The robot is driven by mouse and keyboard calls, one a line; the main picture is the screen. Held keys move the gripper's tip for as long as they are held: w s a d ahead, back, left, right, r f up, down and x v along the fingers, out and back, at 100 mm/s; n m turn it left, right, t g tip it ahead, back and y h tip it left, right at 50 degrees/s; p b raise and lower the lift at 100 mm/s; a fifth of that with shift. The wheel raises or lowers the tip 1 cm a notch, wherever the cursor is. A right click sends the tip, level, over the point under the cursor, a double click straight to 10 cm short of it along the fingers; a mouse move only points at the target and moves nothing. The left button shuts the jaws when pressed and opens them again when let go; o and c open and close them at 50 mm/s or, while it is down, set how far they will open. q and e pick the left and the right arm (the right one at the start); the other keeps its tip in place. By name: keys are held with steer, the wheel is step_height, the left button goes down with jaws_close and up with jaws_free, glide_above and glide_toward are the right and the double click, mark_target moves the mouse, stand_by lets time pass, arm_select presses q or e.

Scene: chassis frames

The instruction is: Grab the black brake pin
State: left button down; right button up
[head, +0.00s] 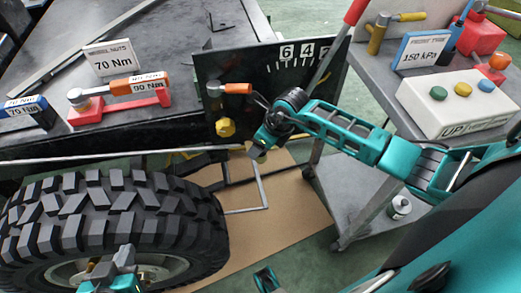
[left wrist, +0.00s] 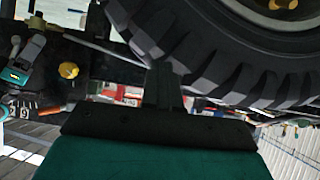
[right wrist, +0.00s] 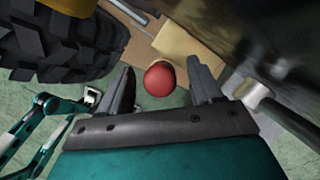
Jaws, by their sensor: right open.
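I cannot pick out a black brake pin for certain in any view. My left gripper (head: 112,262) is in front of the wheel (head: 110,212). Its dark fingers (left wrist: 162,88) are together in the left wrist view, with nothing seen held. My right gripper (head: 257,152) is by the dark numbered panel (head: 285,72), right of the wheel. In the right wrist view its fingers (right wrist: 160,88) stand apart. A red ball-shaped thing (right wrist: 159,78) shows between them, and I cannot tell if it is touched. What is behind the ball is hidden.
A dark workbench (head: 190,35) holds a torque wrench on a red stand (head: 120,106) and labels. A grey cart (head: 355,185) at right carries a white button box (head: 455,105). Cardboard (head: 300,222) lies on the floor. A red-handled lever (head: 354,14) leans by the panel.

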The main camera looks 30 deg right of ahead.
steer(key=shift+w+a+f, duration=0.1)
steer(key=shift+f, duration=0.15)
steer(key=shift+c, duration=0.5)
steer(key=c, duration=1.1)
steer(key=shift+r, duration=0.1)
